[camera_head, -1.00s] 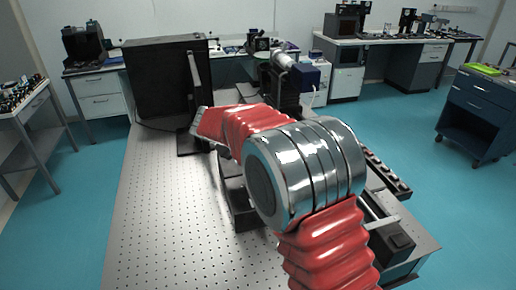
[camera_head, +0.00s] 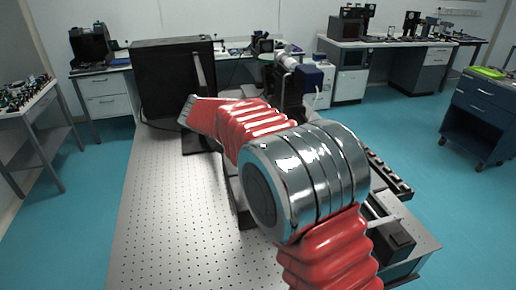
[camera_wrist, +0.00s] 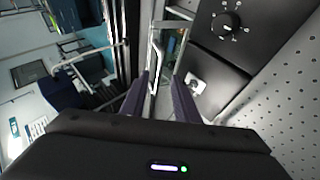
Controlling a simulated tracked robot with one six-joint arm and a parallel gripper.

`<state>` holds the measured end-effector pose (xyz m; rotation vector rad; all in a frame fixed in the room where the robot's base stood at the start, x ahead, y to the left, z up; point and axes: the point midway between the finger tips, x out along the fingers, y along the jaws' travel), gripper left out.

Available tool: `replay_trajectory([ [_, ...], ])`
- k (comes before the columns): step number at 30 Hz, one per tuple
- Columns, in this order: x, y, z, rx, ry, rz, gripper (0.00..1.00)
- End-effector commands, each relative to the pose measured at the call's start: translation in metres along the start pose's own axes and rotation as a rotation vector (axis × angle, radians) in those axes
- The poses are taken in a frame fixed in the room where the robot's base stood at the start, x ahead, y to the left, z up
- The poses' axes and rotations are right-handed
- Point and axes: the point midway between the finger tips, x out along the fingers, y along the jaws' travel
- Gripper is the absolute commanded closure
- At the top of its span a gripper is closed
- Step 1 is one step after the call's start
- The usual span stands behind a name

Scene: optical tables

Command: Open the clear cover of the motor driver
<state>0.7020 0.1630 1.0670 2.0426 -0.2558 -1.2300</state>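In the wrist view, my gripper (camera_wrist: 160,80) is open, its two dark purple fingers apart. A thin silver handle or bar (camera_wrist: 155,48) stands between and just beyond the fingertips; I cannot tell whether either finger touches it. To its right is a black unit with a round dial (camera_wrist: 228,26) and a small silver switch plate (camera_wrist: 197,83). I cannot tell for sure whether this is the motor driver, and no clear cover can be made out with certainty. In the head view, my red-sleeved arm hides the gripper.
The perforated optical table (camera_head: 160,215) has free room at left. A tall black box (camera_head: 168,85) with an upright silver bar (camera_head: 199,72) stands at its far end. A blue-and-white device (camera_head: 308,76) stands behind my arm. A black rail (camera_head: 388,172) lies at right.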

Motion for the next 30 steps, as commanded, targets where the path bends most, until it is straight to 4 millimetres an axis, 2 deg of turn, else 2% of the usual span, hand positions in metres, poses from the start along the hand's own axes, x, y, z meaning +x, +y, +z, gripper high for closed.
replay_trajectory([
  [6,-0.013,0.003,-0.004,0.004,-0.004,0.002,0.72],
  [15,-0.012,0.007,-0.003,0.009,-0.011,0.004,0.72],
  [20,-0.012,0.009,-0.001,0.012,-0.014,0.001,0.82],
  [26,-0.018,0.029,0.019,0.034,-0.029,-0.031,0.96],
  [28,-0.023,0.039,0.032,0.048,-0.038,-0.051,1.00],
  [30,-0.027,0.050,0.047,0.063,-0.049,-0.074,1.00],
])
